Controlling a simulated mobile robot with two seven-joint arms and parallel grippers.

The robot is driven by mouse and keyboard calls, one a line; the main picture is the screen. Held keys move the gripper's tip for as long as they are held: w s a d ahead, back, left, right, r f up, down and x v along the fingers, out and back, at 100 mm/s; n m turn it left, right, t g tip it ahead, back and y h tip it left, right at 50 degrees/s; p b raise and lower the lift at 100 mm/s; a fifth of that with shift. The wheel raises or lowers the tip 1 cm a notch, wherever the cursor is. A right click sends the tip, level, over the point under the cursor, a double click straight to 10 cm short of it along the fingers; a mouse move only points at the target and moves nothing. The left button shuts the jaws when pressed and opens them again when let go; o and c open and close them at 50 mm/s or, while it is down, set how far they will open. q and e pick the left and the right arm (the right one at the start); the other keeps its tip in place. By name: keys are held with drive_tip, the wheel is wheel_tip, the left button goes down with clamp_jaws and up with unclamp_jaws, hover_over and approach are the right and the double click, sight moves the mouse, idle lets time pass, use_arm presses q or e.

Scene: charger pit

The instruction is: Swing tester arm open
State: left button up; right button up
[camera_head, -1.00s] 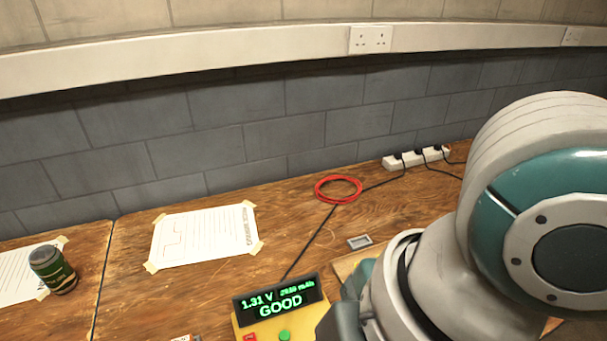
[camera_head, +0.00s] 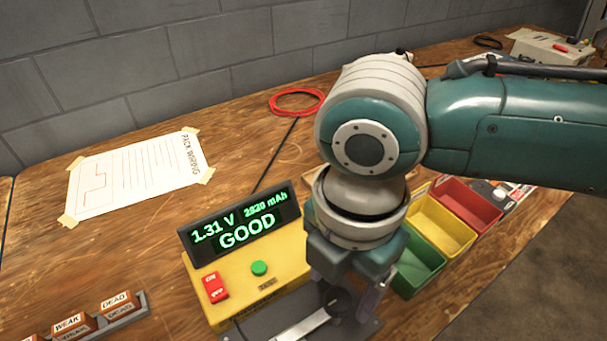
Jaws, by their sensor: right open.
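The yellow battery tester (camera_head: 228,298) stands at the lower middle, its tilted display (camera_head: 240,222) reading 1.31 V, 2820 mAh and GOOD in green. A green button and a red switch sit on its top. In front of it is a dark base plate with a flat silver arm (camera_head: 300,325), cut by the lower edge, and a dark round knob (camera_head: 338,300) at its right end. My right gripper (camera_head: 345,290) points down over the knob end, jaws open; whether a finger touches the knob I cannot tell. My left gripper is out of view.
Green (camera_head: 418,262), yellow (camera_head: 443,225) and red (camera_head: 468,203) bins stand right of my right gripper. Labelled blocks WEAK and DEAD (camera_head: 117,302) sit in a rack at lower left. A taped wiring sheet (camera_head: 135,175) and a red cable coil (camera_head: 297,101) lie behind.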

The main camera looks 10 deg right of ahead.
sight(315, 318)
drive_tip(key=shift+f, duration=1.35)
clamp_jaws()
idle(0.4)
